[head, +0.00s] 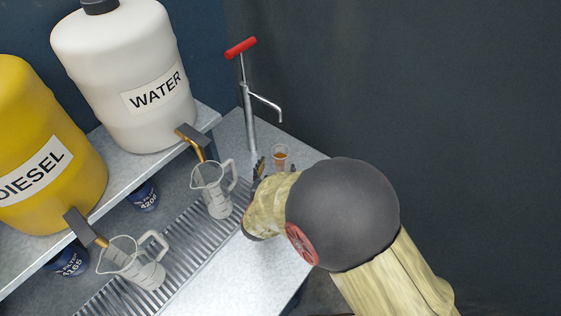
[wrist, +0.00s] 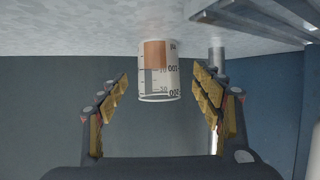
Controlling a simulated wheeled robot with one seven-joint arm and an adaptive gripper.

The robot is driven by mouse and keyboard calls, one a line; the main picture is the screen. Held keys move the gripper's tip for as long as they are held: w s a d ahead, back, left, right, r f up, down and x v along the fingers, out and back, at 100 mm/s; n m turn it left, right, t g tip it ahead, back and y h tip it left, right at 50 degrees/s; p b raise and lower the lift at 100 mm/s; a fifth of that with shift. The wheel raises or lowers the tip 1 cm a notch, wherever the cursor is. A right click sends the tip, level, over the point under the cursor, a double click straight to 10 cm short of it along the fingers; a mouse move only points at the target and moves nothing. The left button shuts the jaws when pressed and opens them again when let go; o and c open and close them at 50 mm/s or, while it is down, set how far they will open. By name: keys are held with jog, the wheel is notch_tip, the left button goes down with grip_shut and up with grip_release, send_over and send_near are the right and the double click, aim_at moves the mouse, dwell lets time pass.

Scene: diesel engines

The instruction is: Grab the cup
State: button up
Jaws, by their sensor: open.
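The cup (head: 280,155) is small and clear, with an orange-brown patch inside. In the head view it stands on the counter near the right corner, just beyond my gripper. In the wrist view the cup (wrist: 158,75) appears upside down, with dark scale marks on its wall. My gripper (wrist: 160,105) is open, with its padded fingers apart on either side of the cup's picture and nothing held. In the head view my gripper (head: 262,168) is mostly hidden behind my own arm. I cannot tell whether the fingers reach around the cup.
A metal hand pump (head: 250,115) with a red handle stands behind the cup. A clear measuring jug (head: 215,190) is close left of my gripper, under the water container's tap. Another jug (head: 135,262) stands on the drain grate (head: 185,250). The white water container (head: 125,60) is on the shelf.

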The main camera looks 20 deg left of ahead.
aim_at(281, 156)
jog(key=b+x, duration=0.2)
jog(key=x, duration=0.4)
jog(key=shift+f, duration=0.2)
jog(key=shift+s, duration=0.1)
jog(key=shift+c, duration=1.2)
jog(key=shift+d, duration=0.1)
jog(key=c, duration=1.1)
jog(key=shift+c, duration=0.2)
